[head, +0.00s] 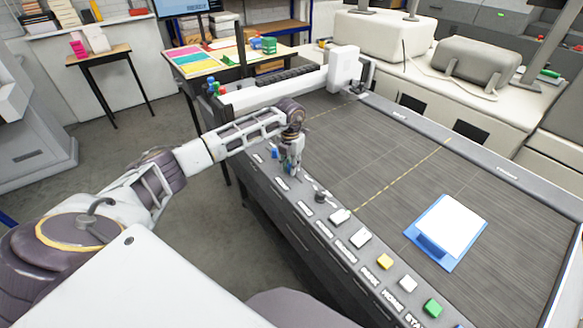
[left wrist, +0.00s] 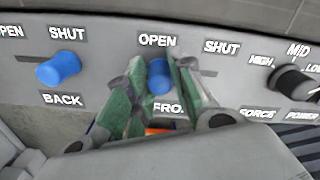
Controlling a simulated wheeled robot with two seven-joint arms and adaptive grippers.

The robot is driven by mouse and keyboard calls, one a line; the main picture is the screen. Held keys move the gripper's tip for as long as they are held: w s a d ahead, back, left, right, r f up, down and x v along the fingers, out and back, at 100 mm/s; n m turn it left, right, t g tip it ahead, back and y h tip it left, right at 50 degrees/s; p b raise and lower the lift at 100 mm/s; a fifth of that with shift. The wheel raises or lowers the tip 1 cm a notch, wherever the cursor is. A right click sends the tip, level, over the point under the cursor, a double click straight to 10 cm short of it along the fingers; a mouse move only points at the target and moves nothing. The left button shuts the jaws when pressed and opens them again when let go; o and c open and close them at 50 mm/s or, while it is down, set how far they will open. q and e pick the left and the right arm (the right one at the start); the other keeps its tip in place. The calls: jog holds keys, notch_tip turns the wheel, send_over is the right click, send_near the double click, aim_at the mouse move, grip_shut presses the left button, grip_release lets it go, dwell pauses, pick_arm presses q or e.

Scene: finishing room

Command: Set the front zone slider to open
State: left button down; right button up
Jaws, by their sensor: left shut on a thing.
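The front zone slider's blue knob (left wrist: 160,77) shows in the left wrist view between the fingers of my left gripper (left wrist: 158,90). It sits just below the word OPEN, left of the word SHUT. The label under it is partly covered by a finger and reads "FRO". In the head view my left gripper (head: 290,168) points down at the control strip (head: 302,232) along the table's near edge, and it hides the knob there. The gripper is shut on the knob. My right gripper is not in view.
The back slider's blue knob (left wrist: 58,68) stands to the left, under its SHUT label. A black rotary knob (left wrist: 293,82) is to the right. Several coloured buttons, one green (head: 432,307), continue along the strip. A blue board with white sheets (head: 450,228) lies on the table.

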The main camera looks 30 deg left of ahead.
pick_arm(q)
jog(key=shift+w+a+r, duration=0.1)
jog(key=shift+a, duration=0.1)
jog(key=c, duration=1.2)
grip_release()
jog(key=shift+a, duration=0.1)
jog(key=shift+r, duration=0.15)
notch_tip(320, 180, up, 12)
jog(key=shift+f, duration=0.25)
jog(key=shift+f, duration=0.1)
